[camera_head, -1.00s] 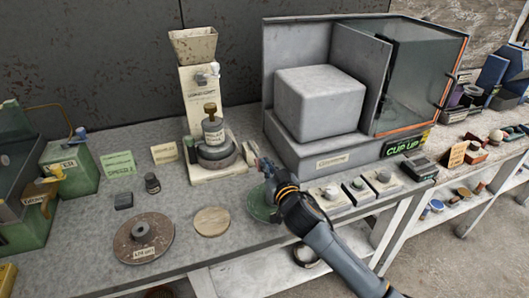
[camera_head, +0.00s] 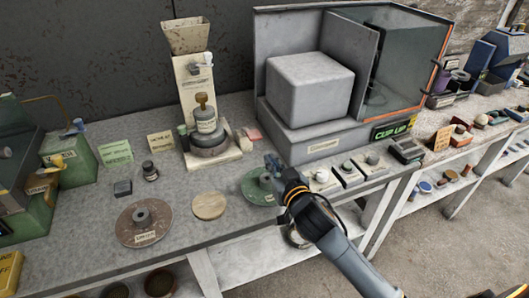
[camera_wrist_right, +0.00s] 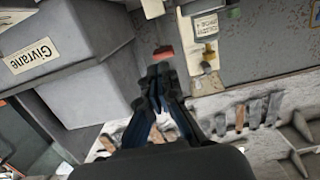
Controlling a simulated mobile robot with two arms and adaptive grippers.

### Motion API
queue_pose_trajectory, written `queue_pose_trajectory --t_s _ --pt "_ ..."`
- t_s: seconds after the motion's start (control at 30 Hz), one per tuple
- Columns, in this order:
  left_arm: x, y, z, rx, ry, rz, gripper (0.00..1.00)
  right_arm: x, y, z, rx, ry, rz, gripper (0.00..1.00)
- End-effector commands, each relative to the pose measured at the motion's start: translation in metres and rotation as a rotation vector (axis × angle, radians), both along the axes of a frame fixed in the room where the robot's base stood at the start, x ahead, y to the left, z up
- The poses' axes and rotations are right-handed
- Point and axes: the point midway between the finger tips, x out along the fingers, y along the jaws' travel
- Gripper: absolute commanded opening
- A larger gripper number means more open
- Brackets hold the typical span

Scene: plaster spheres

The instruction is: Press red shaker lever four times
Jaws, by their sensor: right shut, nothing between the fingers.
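A small red block (camera_head: 252,134), perhaps the shaker lever, sits at the right side of the white stand's base (camera_head: 225,158). The stand carries a hopper (camera_head: 187,35) on top and a brass-topped grey vessel (camera_head: 206,120). My right gripper (camera_head: 272,162) is shut and empty, above the bench in front of the red block and apart from it. In the right wrist view the red block (camera_wrist_right: 163,51) lies just beyond my closed fingertips (camera_wrist_right: 160,72). My left gripper is out of view.
A green disc (camera_head: 252,194) lies just below my right gripper. A large grey box machine (camera_head: 310,85) stands behind right. Several small button blocks (camera_head: 346,174) line its front. A wooden disc (camera_head: 208,206) and a brown disc (camera_head: 130,232) lie left.

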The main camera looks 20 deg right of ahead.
Motion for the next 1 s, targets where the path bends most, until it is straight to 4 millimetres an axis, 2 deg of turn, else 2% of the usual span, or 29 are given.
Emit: queue_pose_trajectory --t_s 0.1,0.27,1.0 --pt "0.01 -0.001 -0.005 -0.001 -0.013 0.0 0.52 -0.018 -0.001 -0.003 0.002 0.0 0.0 0.0" --pt "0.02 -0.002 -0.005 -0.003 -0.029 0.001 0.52 -0.028 -0.001 -0.002 0.0 -0.002 0.0 0.0" --pt "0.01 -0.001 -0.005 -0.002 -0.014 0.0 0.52 -0.029 -0.001 -0.001 0.0 -0.003 0.0 0.0"
